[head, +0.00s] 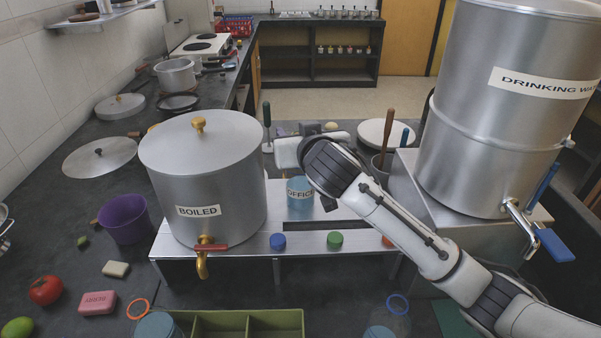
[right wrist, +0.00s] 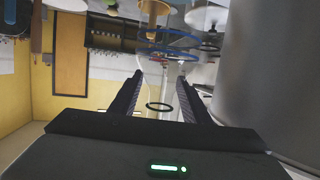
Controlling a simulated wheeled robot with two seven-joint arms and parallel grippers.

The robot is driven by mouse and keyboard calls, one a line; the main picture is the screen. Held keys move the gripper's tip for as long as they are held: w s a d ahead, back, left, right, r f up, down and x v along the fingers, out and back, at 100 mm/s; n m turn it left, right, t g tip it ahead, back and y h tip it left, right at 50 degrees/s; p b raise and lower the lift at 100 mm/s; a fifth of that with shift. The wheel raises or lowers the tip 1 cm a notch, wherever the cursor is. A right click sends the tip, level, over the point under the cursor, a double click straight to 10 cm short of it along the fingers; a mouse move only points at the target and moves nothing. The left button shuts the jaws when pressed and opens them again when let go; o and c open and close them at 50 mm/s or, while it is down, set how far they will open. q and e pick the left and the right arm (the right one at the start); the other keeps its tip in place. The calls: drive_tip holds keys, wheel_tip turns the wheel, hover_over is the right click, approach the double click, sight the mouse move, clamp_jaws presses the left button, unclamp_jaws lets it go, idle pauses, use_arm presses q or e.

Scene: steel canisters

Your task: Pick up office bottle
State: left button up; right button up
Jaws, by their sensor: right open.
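The office bottle (head: 300,193), blue with a white OFFICE label, stands on the metal stand between the BOILED canister and my right arm. Its upper part is hidden by my right wrist in the head view. My right gripper (right wrist: 160,76) is at the bottle's top right, its fingers mostly hidden there. In the right wrist view the two fingers are apart, with a clear shape and a dark ring between and beyond them. I cannot tell whether they touch the bottle. My left gripper is not in view.
The BOILED canister (head: 203,180) stands close on the left, its brass tap facing front. The DRINKING WATER canister (head: 490,130) stands on the right. Blue (head: 277,241) and green (head: 334,240) caps lie at the stand's front edge. A green crate (head: 250,320) is below.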

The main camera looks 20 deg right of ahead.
drive_tip(key=shift+w, duration=0.1)
drive_tip(key=shift+c, duration=0.5)
clamp_jaws()
drive_tip(key=shift+f, duration=0.1)
